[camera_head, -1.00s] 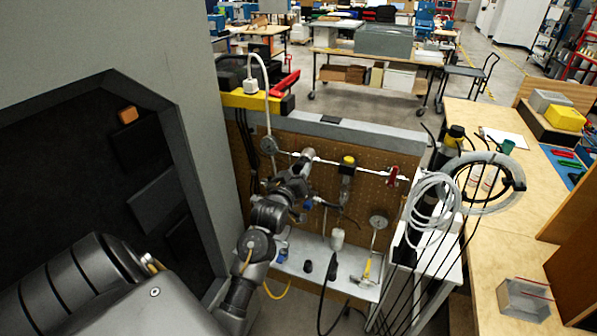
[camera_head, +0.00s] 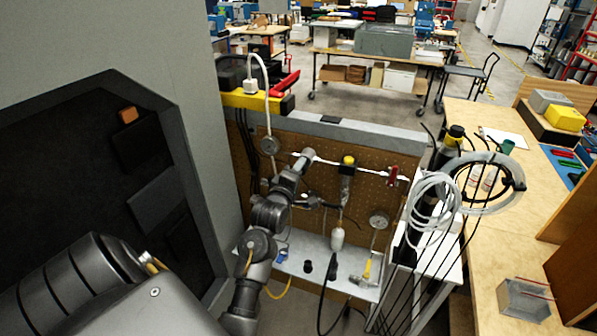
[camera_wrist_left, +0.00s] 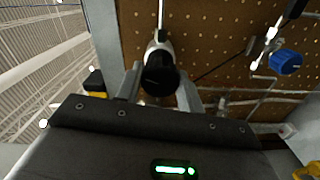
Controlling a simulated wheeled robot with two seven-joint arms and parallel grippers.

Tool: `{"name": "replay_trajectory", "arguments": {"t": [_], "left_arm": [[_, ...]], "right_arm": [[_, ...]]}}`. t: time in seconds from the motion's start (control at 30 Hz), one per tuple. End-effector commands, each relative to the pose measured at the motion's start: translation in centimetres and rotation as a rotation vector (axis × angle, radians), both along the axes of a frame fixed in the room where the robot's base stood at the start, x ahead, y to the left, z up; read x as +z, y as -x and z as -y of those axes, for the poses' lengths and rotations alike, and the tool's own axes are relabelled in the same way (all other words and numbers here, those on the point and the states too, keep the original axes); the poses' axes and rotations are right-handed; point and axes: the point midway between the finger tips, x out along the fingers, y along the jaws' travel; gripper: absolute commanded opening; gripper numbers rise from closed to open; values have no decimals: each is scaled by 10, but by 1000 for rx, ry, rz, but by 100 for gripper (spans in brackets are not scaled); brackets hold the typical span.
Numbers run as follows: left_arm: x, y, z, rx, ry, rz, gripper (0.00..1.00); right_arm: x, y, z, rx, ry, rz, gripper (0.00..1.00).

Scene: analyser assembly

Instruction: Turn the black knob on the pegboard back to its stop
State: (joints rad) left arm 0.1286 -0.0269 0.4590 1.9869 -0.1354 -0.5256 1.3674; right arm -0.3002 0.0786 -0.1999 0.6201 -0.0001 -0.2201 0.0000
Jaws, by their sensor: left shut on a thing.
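The black knob (camera_wrist_left: 160,75) shows in the left wrist view, on a metal stem against the brown pegboard (camera_wrist_left: 210,30). My left gripper (camera_wrist_left: 159,84) has a finger on each side of the knob and is shut on it. In the head view my left gripper (camera_head: 304,156) reaches up to the pegboard (camera_head: 372,203) at the white horizontal pipe. The knob cannot be made out there behind the gripper. How far the knob is turned cannot be read. My right gripper is not in view.
A blue knob (camera_wrist_left: 285,62) shows in the wrist view. Coiled hoses (camera_head: 437,200) hang farther right. A grey cabinet wall stands left.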

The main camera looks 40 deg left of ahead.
Motion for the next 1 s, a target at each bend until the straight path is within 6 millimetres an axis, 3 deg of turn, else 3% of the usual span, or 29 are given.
{"name": "replay_trajectory", "arguments": {"t": [0.5, 1.0], "left_arm": [[1, 0, -1, 2, 318, 114, 15], [1, 0, -1, 1, 381, 135, 15]], "right_arm": [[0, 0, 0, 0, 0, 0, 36], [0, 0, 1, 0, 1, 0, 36]]}}
